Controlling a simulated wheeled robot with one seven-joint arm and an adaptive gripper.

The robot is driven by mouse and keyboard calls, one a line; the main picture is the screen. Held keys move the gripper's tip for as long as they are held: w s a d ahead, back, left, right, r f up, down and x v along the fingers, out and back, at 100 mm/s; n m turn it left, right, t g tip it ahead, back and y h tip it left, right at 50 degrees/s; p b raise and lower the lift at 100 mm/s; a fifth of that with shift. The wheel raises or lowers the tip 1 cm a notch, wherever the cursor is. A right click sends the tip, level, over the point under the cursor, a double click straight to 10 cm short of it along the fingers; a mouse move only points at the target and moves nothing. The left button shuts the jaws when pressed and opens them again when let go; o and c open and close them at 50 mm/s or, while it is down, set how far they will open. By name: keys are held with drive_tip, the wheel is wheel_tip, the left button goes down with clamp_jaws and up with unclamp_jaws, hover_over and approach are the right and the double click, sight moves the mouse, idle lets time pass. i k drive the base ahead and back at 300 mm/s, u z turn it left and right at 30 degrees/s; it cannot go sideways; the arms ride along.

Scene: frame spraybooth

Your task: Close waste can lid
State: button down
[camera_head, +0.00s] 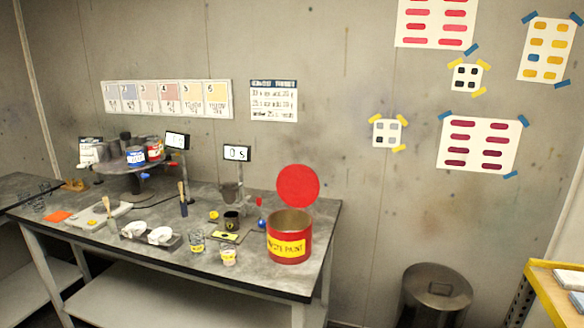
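The red waste can (289,248) stands upright near the right end of the grey workbench. It has a yellow label that reads as waste paint. Its round red lid (298,186) stands raised, nearly upright, at the back of the can's rim, so the can is open. The inside wall shows, but its bottom is hidden. My gripper is not in view.
The workbench (262,275) carries a small cup (228,257), a glass (197,241), a stand with a display (237,153) and paint tins (136,156). A metal bin (437,292) stands on the floor to the right. A yellow-edged table (556,290) is at far right.

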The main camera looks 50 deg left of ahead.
sight(297, 185)
drive_tip(key=u, duration=0.75)
drive_tip(key=i, duration=0.75)
drive_tip(key=u, duration=0.8)
